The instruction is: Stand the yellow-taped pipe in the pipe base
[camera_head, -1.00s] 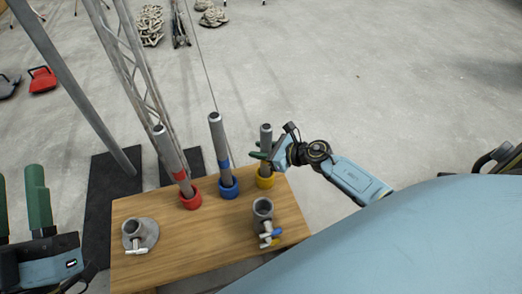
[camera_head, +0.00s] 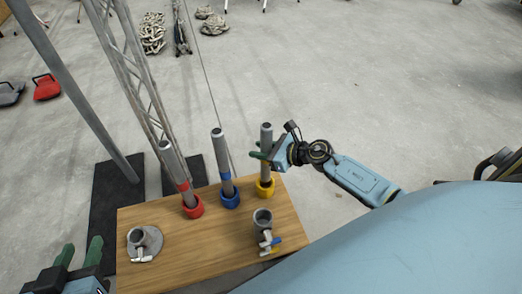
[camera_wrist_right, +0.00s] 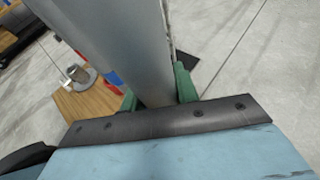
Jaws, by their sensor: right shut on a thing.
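The yellow-taped pipe (camera_head: 266,134) is a grey tube standing upright at the yellow ring holder (camera_head: 265,188); its lower end still appears to be within the ring. My right gripper (camera_head: 260,154) is shut on its upper part, and the pipe (camera_wrist_right: 148,45) fills the space between the green fingers (camera_wrist_right: 158,92) in the right wrist view. A grey round-flanged base (camera_head: 153,240) with a short socket and a clamp handle sits at the board's left. My left gripper (camera_head: 80,257) is open and empty at lower left.
A red-taped pipe (camera_head: 172,160) and a blue-taped pipe (camera_head: 219,150) stand in red and blue rings, left of the yellow one. The wooden board (camera_head: 205,245) is bare between the two sockets. A lattice truss (camera_head: 135,75) and a pole rise behind.

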